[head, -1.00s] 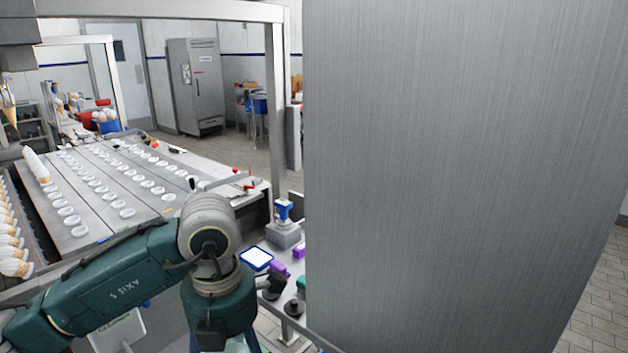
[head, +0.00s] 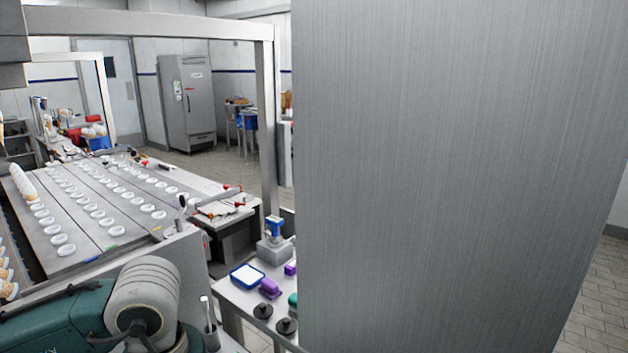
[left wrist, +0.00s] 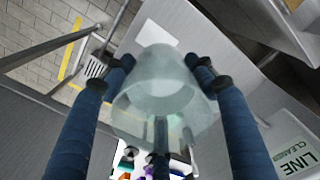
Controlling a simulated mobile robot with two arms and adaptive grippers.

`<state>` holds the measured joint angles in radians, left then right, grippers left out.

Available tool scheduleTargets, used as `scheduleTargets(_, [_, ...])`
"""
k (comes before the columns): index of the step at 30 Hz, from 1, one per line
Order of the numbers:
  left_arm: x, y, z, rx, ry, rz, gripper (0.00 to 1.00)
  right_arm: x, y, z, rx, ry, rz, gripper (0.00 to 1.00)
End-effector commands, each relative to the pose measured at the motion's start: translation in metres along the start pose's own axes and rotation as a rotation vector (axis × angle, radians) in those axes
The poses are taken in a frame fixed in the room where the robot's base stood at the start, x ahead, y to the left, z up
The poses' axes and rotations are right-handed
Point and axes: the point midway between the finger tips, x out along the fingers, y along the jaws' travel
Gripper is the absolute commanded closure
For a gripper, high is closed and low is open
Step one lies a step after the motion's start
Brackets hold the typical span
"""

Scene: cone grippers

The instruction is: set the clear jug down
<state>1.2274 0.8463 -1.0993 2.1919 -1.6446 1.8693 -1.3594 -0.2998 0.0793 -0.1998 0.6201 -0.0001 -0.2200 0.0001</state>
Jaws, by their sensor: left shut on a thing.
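The clear jug (left wrist: 158,105) is a translucent, pale vessel in the middle of the left wrist view. My left gripper (left wrist: 160,68) has its dark blue fingers on both sides of it and is shut on it. A third finger shows through or in front of the jug's lower part. I cannot tell from this view whether the jug touches any surface. In the head view only my left arm shows at the lower left; its gripper and the jug are out of sight. My right gripper is in neither view.
A small side table (head: 231,296) holds a blue-rimmed white tray (head: 247,275), purple items (head: 270,288), dark round pieces (head: 286,326) and a blue-topped device (head: 275,240). A large grey panel (head: 450,170) blocks the right. A conveyor (head: 75,215) with several white cups lies left.

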Motion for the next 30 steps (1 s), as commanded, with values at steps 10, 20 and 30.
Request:
scheduleTargets(10, [0.005, -0.014, 0.01, 0.458, -0.007, -0.001, 0.78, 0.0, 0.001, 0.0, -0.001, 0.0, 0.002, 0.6])
scheduleTargets(20, [0.005, -0.015, 0.011, 0.505, -0.007, 0.0, 0.78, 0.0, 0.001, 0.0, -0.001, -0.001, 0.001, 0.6])
scheduleTargets(30, [0.004, -0.004, 0.002, 0.472, -0.002, 0.005, 0.79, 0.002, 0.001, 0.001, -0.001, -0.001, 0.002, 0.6])
